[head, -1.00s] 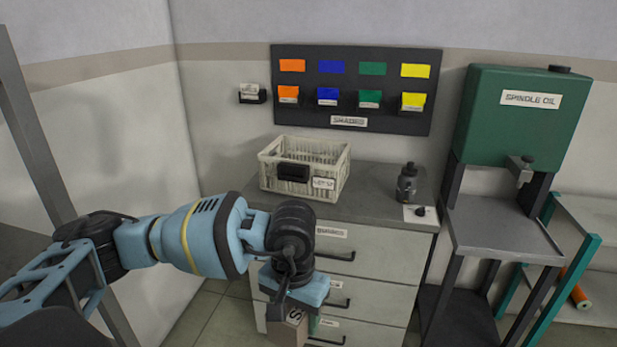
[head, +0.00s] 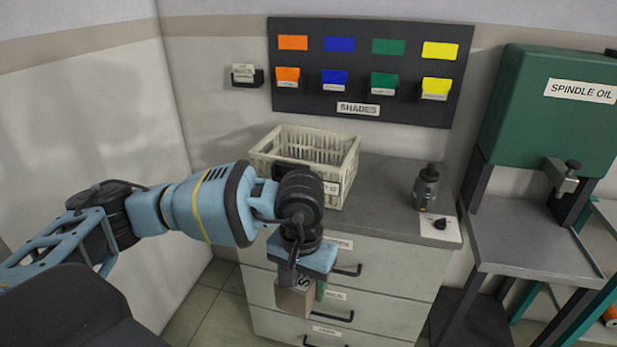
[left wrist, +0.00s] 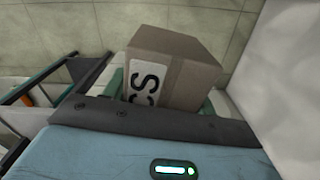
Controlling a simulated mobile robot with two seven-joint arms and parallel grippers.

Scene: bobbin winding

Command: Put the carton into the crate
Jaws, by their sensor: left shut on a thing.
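The carton (head: 296,299) is a small brown cardboard box with a white label. My left gripper (head: 306,284) is shut on it and holds it in front of the drawer cabinet, below the level of its top. In the left wrist view the carton (left wrist: 172,70) sits between the fingers, with black letters on its label. The crate (head: 347,160) is a cream slatted open box on the cabinet top, behind and above the gripper. My left arm hides part of its front. My right gripper is not in view.
Drawer handles (head: 338,317) stick out at the front. A shade board (head: 365,70) hangs behind. A green spindle oil tank (head: 550,110) stands at right.

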